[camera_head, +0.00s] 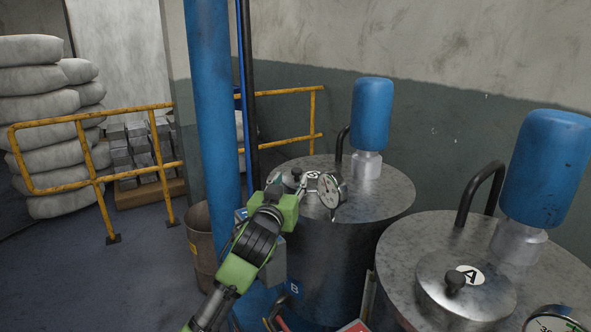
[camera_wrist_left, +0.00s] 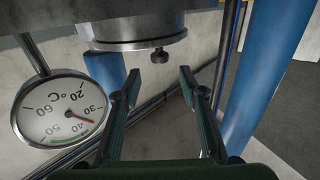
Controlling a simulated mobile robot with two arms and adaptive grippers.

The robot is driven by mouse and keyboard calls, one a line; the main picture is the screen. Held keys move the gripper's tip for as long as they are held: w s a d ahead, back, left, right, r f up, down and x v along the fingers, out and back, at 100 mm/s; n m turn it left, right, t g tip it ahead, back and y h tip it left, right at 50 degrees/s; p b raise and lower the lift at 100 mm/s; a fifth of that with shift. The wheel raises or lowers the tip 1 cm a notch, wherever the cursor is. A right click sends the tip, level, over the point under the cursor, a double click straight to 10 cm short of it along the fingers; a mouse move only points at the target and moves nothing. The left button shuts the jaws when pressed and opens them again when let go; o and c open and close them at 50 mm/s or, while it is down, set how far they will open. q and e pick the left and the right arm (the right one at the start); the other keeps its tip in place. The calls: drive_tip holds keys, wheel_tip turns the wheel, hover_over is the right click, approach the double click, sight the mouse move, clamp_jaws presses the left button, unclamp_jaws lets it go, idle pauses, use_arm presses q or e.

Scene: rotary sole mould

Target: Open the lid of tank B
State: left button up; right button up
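Tank B (camera_head: 340,255) is a grey metal cylinder with a blue "B" label, in the middle of the head view. Its round lid lies flat on top, with a small dark knob (camera_head: 297,173), and is partly hidden by my left gripper (camera_head: 286,188). In the left wrist view the lid (camera_wrist_left: 135,44) appears upside down, with the knob (camera_wrist_left: 160,55) beneath it. There my left gripper (camera_wrist_left: 159,76) is open and empty. The knob appears between the fingertips, slightly beyond them; I see no contact. My right gripper is not in view.
A dial gauge (camera_head: 330,190) stands close beside my left gripper. A blue motor (camera_head: 372,113) and black pipe rise behind the lid. Tank A (camera_head: 400,262) is at right. A blue column (camera_head: 213,110), brown bin (camera_head: 203,245) and yellow railing (camera_head: 90,175) are at left.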

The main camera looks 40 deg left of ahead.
sight(296, 172)
use_arm(q)
drive_tip(key=p+x, duration=0.1)
drive_tip(key=x, duration=0.5)
drive_tip(key=shift+w+a, duration=0.1)
drive_tip(key=shift+w, duration=0.15)
clamp_jaws()
